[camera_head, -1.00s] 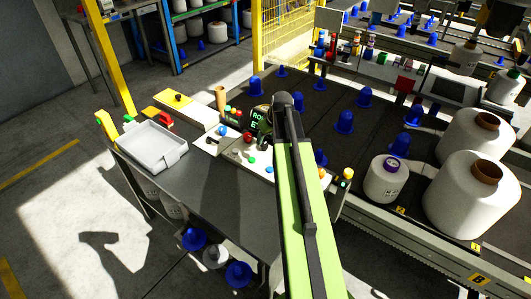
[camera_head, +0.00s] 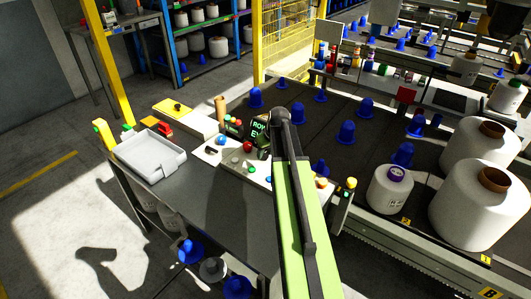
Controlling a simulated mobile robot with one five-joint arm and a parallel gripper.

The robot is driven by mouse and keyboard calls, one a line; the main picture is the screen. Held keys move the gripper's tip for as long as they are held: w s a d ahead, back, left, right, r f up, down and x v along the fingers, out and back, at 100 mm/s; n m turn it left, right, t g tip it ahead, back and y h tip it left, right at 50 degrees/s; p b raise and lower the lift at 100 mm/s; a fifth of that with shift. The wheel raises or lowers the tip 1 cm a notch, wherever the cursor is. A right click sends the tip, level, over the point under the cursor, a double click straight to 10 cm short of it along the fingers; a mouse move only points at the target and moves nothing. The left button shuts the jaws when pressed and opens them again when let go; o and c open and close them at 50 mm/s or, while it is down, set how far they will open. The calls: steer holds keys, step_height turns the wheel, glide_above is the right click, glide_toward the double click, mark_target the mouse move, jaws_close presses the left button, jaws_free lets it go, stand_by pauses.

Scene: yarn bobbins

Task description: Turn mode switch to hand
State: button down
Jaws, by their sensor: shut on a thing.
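The light control panel (camera_head: 211,155) stands on the grey table, with a red button (camera_head: 248,146), a green button (camera_head: 252,169) and a blue button (camera_head: 221,140) on it. A small dark screen with green letters (camera_head: 259,131) stands behind it. My gripper (camera_head: 264,153) is a small dark shape low over the panel, right of the red button, partly covered by my green arm. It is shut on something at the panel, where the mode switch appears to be. The switch and its pointer are hidden, so its setting cannot be read.
A grey tray (camera_head: 150,158) lies on the table's left, beside a red item (camera_head: 165,129). A signal light (camera_head: 351,183) stands at the right edge. Blue cones (camera_head: 346,133) and large white bobbins (camera_head: 484,202) stand on the dark conveyor behind. The table's front (camera_head: 215,210) is clear.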

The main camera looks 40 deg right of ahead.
steer(key=shift+m, duration=0.3)
steer(key=m+h, duration=0.1)
steer(key=m, duration=0.2)
steer(key=shift+a+m+h, duration=0.15)
steer(key=shift+m+h, duration=0.15)
steer(key=shift+w+a+m+g+h, duration=0.1)
steer(key=shift+m+g+h, duration=0.3)
steer(key=shift+m, duration=0.75)
steer(key=shift+m+g+h, duration=0.3)
steer(key=shift+m+g, duration=0.1)
steer(key=shift+m, duration=0.75)
steer(key=c, duration=1)
jaws_free()
